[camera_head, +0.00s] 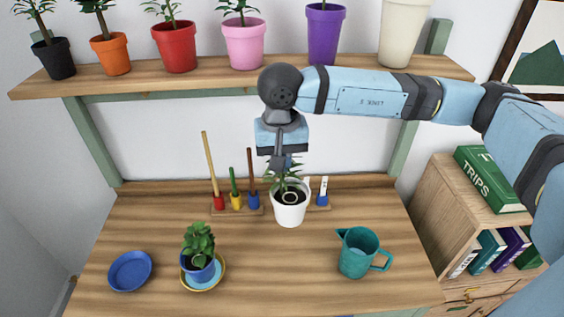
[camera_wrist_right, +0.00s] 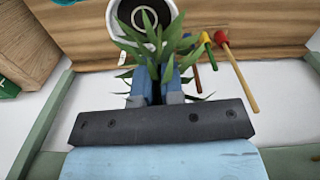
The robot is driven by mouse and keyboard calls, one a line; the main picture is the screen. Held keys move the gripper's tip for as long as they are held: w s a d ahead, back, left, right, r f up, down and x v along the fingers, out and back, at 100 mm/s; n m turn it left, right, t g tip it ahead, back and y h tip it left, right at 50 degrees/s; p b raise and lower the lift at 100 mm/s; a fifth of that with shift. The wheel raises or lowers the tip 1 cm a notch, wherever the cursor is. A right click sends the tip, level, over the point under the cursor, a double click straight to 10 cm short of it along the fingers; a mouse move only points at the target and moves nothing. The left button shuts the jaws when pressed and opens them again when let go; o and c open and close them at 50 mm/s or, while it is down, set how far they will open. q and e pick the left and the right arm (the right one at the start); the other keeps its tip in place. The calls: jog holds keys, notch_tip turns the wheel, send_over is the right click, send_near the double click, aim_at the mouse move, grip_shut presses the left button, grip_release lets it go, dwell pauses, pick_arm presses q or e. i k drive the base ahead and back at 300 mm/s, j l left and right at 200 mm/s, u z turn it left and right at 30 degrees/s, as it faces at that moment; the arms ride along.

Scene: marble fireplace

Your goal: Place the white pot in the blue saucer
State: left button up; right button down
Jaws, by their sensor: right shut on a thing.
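The white pot (camera_head: 290,214) holds a green leafy plant and is upright at the back middle of the table in the head view. It also shows at the top of the right wrist view (camera_wrist_right: 115,20). My right gripper (camera_head: 284,165) points down from above and is shut on the plant, among its leaves; in the right wrist view its fingers (camera_wrist_right: 158,92) are close together there. I cannot tell whether the pot touches the table. The blue saucer (camera_head: 130,271) is empty at the front left of the table. My left gripper is out of view.
A blue pot (camera_head: 198,268) with a plant stands in a yellow-rimmed saucer (camera_head: 214,284) right of the blue saucer. A teal jug (camera_head: 357,254) stands at the right. Coloured tools (camera_head: 231,199) stand in a rack behind. A shelf (camera_head: 220,77) of potted plants runs above.

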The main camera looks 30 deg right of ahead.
aim_at(133, 274)
jog(key=k+j+u, duration=0.1)
jog(key=j+u, duration=0.15)
jog(key=j, duration=0.85)
jog(key=i+j, duration=0.1)
jog(key=j, duration=0.15)
jog(key=i+j+u, duration=0.15)
jog(key=k+j, duration=0.05)
jog(key=j, duration=0.05)
